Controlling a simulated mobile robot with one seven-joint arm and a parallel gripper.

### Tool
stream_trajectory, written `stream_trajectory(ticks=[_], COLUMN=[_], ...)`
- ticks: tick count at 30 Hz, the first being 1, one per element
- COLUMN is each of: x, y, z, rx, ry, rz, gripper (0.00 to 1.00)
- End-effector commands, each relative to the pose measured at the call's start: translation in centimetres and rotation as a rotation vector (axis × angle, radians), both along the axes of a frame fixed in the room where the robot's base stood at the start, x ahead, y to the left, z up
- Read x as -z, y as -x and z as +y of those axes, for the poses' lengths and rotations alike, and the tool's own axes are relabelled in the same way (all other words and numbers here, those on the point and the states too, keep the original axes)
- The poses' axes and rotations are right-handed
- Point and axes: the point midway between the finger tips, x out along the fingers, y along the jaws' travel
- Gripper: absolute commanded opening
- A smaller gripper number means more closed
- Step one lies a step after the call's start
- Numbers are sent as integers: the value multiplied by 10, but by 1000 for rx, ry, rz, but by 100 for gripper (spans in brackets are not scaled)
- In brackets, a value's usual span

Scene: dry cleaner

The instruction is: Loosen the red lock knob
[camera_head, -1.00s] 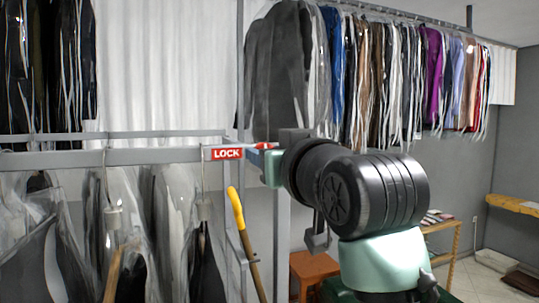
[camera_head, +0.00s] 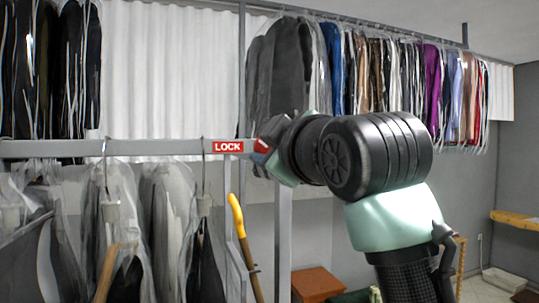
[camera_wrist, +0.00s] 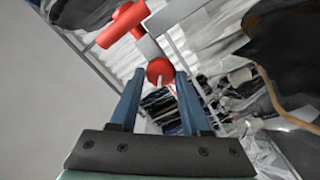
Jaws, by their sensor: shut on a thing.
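The red lock knob (camera_wrist: 160,70) shows in the wrist view as a rounded red piece between the tips of my gripper's two blue fingers (camera_wrist: 158,76). My gripper is shut on it. In the head view a small red part (camera_head: 262,146) shows at the tips of my gripper (camera_head: 266,148), at the right end of the grey rail (camera_head: 150,147). My gripper hides most of the knob there. A red label reading LOCK (camera_head: 228,146) is on the rail just left of the gripper.
Bagged garments (camera_head: 170,215) hang from the rail at left. A yellow-handled pole (camera_head: 237,215) stands below the label. An upright grey post (camera_head: 284,230) is below my gripper. More clothes (camera_head: 380,85) hang on a high rail behind.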

Motion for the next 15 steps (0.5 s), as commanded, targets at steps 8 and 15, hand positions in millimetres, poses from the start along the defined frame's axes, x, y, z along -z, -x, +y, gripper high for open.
stream_trajectory(ticks=[8, 15], x=[1, 1], y=[0, 0], z=[0, 1], rx=[1, 1], ry=[249, 438], rz=[-82, -145], gripper=[0, 0])
